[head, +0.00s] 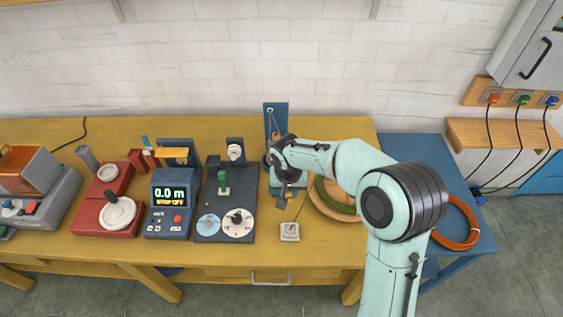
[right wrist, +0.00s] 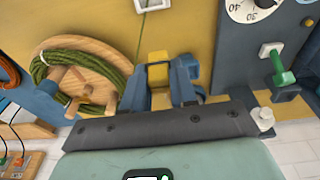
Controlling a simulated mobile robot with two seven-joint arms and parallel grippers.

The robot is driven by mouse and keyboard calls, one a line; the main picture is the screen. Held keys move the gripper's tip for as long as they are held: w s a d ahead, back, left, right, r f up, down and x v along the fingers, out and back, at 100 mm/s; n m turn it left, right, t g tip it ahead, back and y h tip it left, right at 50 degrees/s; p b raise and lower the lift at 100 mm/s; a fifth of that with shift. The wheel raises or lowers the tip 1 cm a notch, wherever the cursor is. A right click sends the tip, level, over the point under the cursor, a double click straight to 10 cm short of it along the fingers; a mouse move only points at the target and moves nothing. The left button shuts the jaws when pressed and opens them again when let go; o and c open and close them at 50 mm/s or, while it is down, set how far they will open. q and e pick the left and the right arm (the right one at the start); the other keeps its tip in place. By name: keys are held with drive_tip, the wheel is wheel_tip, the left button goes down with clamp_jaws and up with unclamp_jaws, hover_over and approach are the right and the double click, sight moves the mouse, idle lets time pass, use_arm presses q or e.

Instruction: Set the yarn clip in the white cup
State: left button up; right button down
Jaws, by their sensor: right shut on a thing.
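The yarn clip (right wrist: 157,72) looks like a small yellow block between the blue fingers of my right gripper (right wrist: 160,84) in the right wrist view. My right gripper (head: 288,194) is shut on it, above the yellow table, and mostly hides it in the head view. The white cup (head: 289,232) is a small square, pale container on the table, nearer the front edge than the gripper. Its edge also shows at the top of the right wrist view (right wrist: 152,4). The clip is apart from the cup. My left gripper is not in view.
A wooden reel with green yarn (right wrist: 92,52) stands beside the gripper, partly behind my right arm in the head view. A dark panel with dials (head: 225,233) lies left of the cup. An orange coil (head: 462,236) lies on the blue table. Bare tabletop surrounds the cup.

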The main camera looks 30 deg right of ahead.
drive_tip(key=shift+s+a+f+b, duration=0.35)
drive_tip(key=shift+s+f+b, duration=0.35)
drive_tip(key=shift+f, duration=0.8)
drive_tip(key=shift+s+a+f+b, duration=0.3)
drive_tip(key=shift+s+f+b, duration=0.4)
drive_tip(key=shift+f, duration=0.8)
drive_tip(key=shift+s+a+f+b, duration=0.4)
drive_tip(key=shift+s+f, duration=0.55)
drive_tip(key=shift+f, duration=0.55)
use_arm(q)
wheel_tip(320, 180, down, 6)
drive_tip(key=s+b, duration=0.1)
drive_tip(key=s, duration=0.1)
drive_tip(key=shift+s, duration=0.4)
use_arm(e)
drive_tip(key=shift+f, duration=0.55)
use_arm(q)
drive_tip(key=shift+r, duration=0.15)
use_arm(e)
drive_tip(key=shift+w, duration=0.1)
drive_tip(key=c, duration=0.8)
unclamp_jaws()
